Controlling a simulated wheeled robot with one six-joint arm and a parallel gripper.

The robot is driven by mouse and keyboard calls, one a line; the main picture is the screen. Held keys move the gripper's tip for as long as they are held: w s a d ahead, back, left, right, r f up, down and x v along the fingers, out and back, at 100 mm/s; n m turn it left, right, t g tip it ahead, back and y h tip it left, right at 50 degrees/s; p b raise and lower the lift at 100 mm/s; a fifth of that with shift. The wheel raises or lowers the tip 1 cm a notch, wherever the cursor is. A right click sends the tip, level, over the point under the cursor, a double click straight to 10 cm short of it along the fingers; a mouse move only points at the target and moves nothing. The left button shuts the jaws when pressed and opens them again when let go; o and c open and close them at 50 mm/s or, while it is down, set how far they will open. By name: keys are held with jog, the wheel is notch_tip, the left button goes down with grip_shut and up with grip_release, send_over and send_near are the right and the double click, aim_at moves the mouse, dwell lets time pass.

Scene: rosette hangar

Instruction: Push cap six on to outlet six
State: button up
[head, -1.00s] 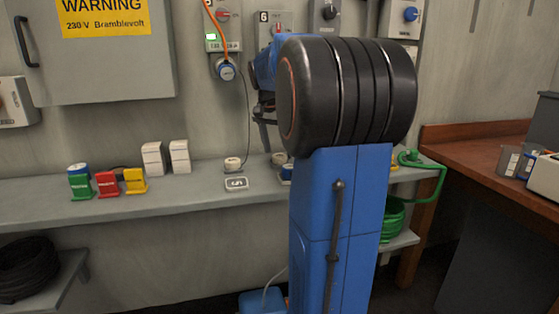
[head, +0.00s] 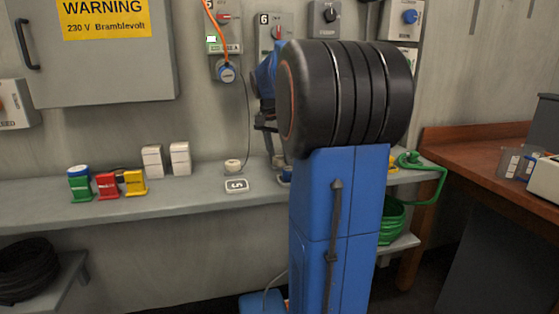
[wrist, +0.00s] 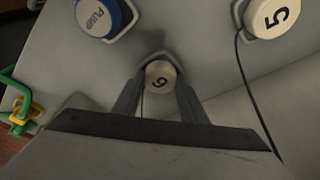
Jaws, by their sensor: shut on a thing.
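Cap six (wrist: 160,77) is a small cream cap marked 6, low at the grey shelf. My gripper (wrist: 160,88) is shut on it, one finger on each side; the wrist view cannot show whether it is clear of its grey holder. In the head view my gripper (head: 269,145) points down at the shelf, mostly hidden by my arm, and the cap there is barely visible. Outlet six (head: 274,32) is the grey wall box labelled 6 with a red switch, above my gripper. Its lower part is hidden behind my arm.
Cap five (wrist: 270,15) sits on the shelf (head: 120,205), with a dark cord beside it. A blue PUMP cap (wrist: 97,15) sits on the other side. White blocks (head: 153,160) stand further left.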

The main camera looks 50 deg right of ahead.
jog(key=shift+r, duration=0.3)
jog(key=s+d, duration=0.2)
jog(key=s, duration=0.1)
jog(key=s+d, duration=0.2)
jog(key=s, duration=0.2)
jog(key=s+d+r, duration=0.1)
jog(key=s+d, duration=0.1)
jog(key=s, duration=0.2)
jog(key=shift+s+d, duration=0.2)
jog(key=shift+s, duration=0.05)
notch_tip(320, 180, up, 13)
jog(key=shift+r, duration=0.2)
